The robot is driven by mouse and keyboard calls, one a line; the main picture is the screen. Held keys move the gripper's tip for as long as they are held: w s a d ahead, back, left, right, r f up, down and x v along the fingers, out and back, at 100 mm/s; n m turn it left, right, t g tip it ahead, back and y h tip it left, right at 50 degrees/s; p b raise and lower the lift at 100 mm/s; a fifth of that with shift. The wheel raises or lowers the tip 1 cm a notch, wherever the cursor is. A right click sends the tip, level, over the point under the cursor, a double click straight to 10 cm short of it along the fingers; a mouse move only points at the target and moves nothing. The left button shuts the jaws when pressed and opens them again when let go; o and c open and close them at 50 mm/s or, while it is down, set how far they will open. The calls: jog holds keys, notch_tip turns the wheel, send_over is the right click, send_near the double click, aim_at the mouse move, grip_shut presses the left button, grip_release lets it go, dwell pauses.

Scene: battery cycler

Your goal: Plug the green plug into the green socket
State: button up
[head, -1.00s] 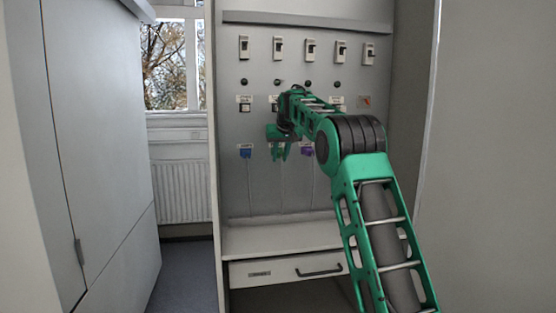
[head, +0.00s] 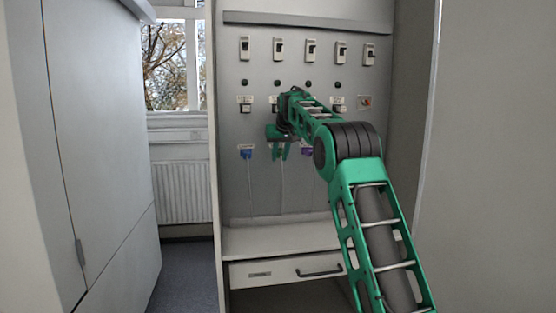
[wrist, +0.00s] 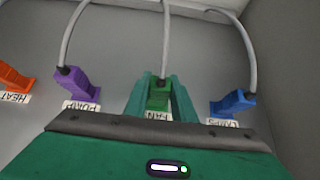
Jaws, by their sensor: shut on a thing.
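The green plug (wrist: 159,93) shows in the wrist view between the two green fingers of my gripper (wrist: 161,98). My gripper is shut on it, close to the grey panel. A grey cable runs from the plug. A label reading FAN (wrist: 157,116) is right beside the plug. The green socket itself is hidden, so I cannot tell how far the plug sits in it. In the head view my gripper (head: 279,152) is at the panel, between the blue and purple plugs, and hides the green plug.
A purple plug (wrist: 78,84) at PUMP and a blue plug (wrist: 233,103) stand either side of my gripper. An orange plug (wrist: 14,77) is at HEAT. Switches (head: 278,49) line the panel above. A shelf (head: 280,238) with a drawer (head: 290,270) lies below.

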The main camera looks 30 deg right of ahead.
jog(key=shift+w, duration=0.1)
jog(key=o, duration=1)
jog(key=shift+c, duration=0.2)
jog(key=v, duration=1)
jog(key=shift+r, duration=0.35)
jog(key=s+f+m+g, duration=0.1)
jog(key=s+f, duration=0.3)
jog(key=s, duration=0.6)
jog(key=s+f+g, duration=0.2)
jog(key=s+f, duration=0.3)
jog(key=s, duration=0.6)
jog(key=s+f+m+g, duration=0.1)
jog(key=s+f, duration=0.3)
jog(key=s, duration=0.6)
jog(key=s+a+f+g, duration=0.1)
jog(key=s+a+f, duration=0.1)
jog(key=s+f, duration=0.4)
jog(key=s+a+f+g+y, duration=0.1)
jog(key=s+a+f, duration=0.2)
jog(key=s, duration=1)
jog(key=s+a+f+m+g+y, duration=0.1)
jog(key=s+a+f, duration=0.1)
jog(key=s+f, duration=0.7)
jog(key=shift+s+a+f, duration=0.15)
jog(key=shift+s+a, duration=0.2)
jog(key=shift+s, duration=0.2)
